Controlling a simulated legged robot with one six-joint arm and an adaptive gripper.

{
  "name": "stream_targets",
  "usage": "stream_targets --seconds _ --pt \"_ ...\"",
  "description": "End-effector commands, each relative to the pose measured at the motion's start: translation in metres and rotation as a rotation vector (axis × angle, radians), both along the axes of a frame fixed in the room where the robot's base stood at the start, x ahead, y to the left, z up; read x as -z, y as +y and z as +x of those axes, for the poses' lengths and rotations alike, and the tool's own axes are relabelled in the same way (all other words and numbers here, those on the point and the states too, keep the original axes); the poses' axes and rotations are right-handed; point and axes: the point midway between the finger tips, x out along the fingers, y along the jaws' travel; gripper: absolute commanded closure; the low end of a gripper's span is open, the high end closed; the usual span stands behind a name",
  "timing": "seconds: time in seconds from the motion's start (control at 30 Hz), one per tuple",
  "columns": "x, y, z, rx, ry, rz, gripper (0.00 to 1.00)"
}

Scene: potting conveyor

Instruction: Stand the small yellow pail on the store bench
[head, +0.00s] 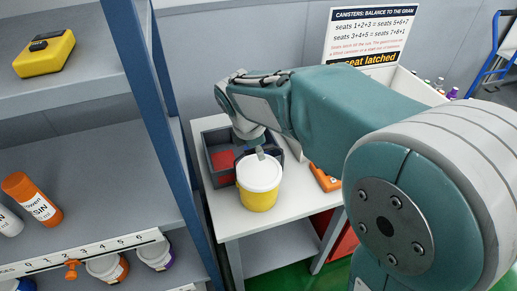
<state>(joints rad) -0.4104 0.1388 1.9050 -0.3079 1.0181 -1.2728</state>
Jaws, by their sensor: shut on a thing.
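The small yellow pail (258,196) has a white upper part and lid and looks upright. It is at the front of a white-topped bench (300,205); I cannot tell whether its base touches the top or hangs just above it. My gripper (260,153) reaches down to the pail from behind and above and is shut on it, at the top by the lid. The fingertips are partly hidden by the gripper's own body and the pail.
A dark grey bin (212,165) with something red in it stands directly behind and left of the pail. An orange item (325,178) lies to the right. A blue-framed shelf (165,150) rises close on the left. The bench's front right corner is clear.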

Motion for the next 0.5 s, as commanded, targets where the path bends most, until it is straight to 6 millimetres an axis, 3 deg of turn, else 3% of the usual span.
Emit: stream_targets --seconds 0.03,0.1,0.5 --pt "0.0006 -0.0001 -0.0001 0.0 0.001 0.0 0.67" --pt "0.0006 -0.0001 0.0 0.0 0.001 0.0 0.46" --pt "-0.0029 0.0007 0.0001 0.0 -0.001 0.0 0.46"
